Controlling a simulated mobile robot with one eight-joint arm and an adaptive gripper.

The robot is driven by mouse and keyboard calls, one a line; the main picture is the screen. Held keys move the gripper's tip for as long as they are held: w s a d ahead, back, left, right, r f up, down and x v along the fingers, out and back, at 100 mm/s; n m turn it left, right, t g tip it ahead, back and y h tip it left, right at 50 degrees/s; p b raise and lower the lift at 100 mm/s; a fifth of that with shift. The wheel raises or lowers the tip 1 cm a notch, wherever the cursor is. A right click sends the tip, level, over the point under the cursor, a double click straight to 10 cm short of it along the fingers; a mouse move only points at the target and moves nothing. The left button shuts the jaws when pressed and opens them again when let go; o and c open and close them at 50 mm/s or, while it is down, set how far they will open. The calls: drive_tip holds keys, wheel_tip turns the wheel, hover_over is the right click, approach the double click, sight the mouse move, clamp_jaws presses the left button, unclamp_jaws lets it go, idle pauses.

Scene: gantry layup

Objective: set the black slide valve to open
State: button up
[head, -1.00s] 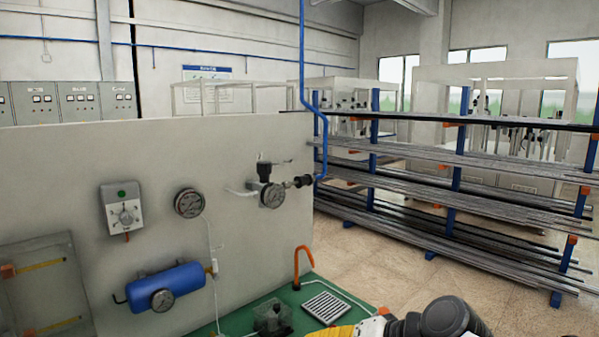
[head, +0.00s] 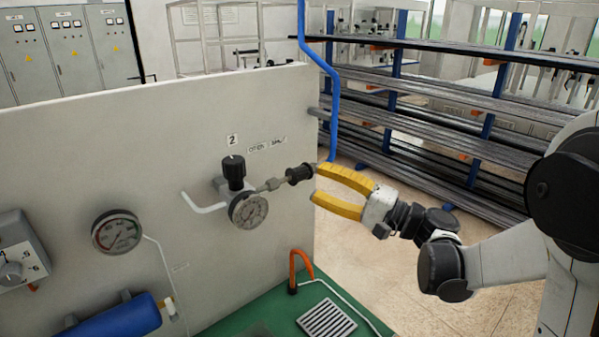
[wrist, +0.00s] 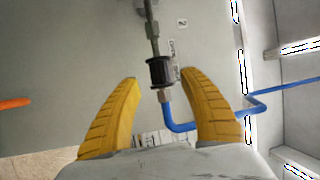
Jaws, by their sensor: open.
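The black slide valve (head: 300,174) is a ribbed black sleeve on a short metal pipe, at the right end of the pale panel. It also shows in the wrist view (wrist: 160,72), framed between the fingertips. Two small labels, OPEN (head: 258,149) and SHUT (head: 279,142), are on the panel above the pipe; the sleeve appears nearer SHUT. My gripper (head: 318,183) has yellow fingers spread apart and empty. It comes from the right, its tips close to the sleeve's right end. I cannot tell whether they touch it.
A gauge (head: 248,210) and a black knob (head: 233,172) sit left of the sleeve. A blue hose (head: 333,110) rises beside the panel's right edge. An orange bent pipe (head: 293,268) stands below on the green base. A rack of bars (head: 430,130) stands behind.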

sight(306, 177)
drive_tip(key=x, duration=0.5)
drive_tip(key=shift+w+a, duration=0.2)
drive_tip(key=shift+w, duration=0.1)
clamp_jaws()
